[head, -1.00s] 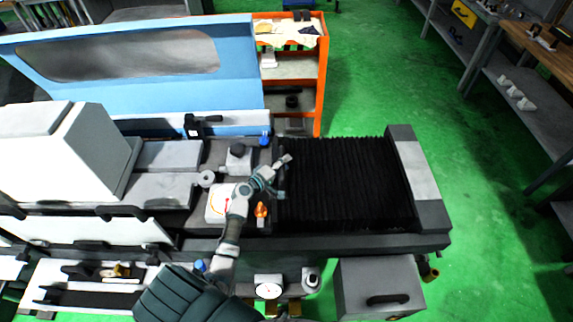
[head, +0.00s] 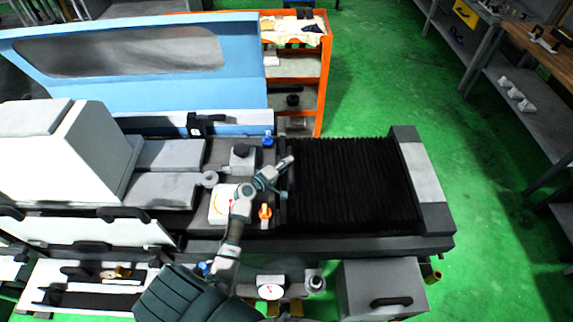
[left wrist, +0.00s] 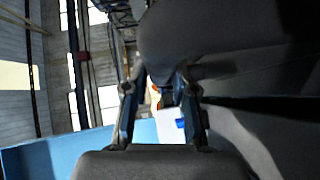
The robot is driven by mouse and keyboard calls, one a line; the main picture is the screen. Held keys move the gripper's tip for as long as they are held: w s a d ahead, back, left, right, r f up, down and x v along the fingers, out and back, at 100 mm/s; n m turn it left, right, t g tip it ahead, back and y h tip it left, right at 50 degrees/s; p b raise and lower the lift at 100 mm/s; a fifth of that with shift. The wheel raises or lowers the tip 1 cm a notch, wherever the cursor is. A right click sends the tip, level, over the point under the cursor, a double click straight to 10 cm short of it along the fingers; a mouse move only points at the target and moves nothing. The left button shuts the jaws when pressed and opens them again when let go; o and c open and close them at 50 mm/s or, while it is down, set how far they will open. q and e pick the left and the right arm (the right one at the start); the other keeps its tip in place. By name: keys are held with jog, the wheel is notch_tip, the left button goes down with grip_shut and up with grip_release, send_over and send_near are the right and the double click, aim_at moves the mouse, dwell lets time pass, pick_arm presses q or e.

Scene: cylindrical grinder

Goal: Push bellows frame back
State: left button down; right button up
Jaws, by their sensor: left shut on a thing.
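The black pleated bellows (head: 350,185) lies on the right part of the machine bed in the head view. Its frame (head: 282,212) is the narrow dark strip along the bellows' left end. My left gripper (head: 286,168) is at the upper part of this frame and is shut on it. The exact contact is too small to make out. In the left wrist view the two fingers of my left gripper (left wrist: 160,98) stand around a dark part. My right gripper is not in view.
A grey end block (head: 426,180) closes the bellows' right side. An orange knob (head: 265,212), a white dial plate (head: 221,205) and a blue knob (head: 268,139) sit left of the frame. A light blue guard (head: 140,70) and an orange trolley (head: 322,85) stand behind.

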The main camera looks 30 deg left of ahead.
pick_arm(q)
jog(key=shift+s+d+f, duration=0.1)
jog(key=shift+s+f, duration=0.1)
jog(key=shift+f, duration=0.35)
jog(key=shift+w+d, duration=0.1)
jog(key=shift+d, duration=0.05)
send_over(339, 176)
jog(key=s, duration=0.1)
jog(key=shift+s+a, duration=0.15)
jog(key=shift+a, duration=0.25)
jog(key=shift+w+d, duration=0.25)
jog(key=shift+d, duration=0.05)
jog(key=c, duration=0.9)
grip_release()
jog(key=shift+w, duration=0.3)
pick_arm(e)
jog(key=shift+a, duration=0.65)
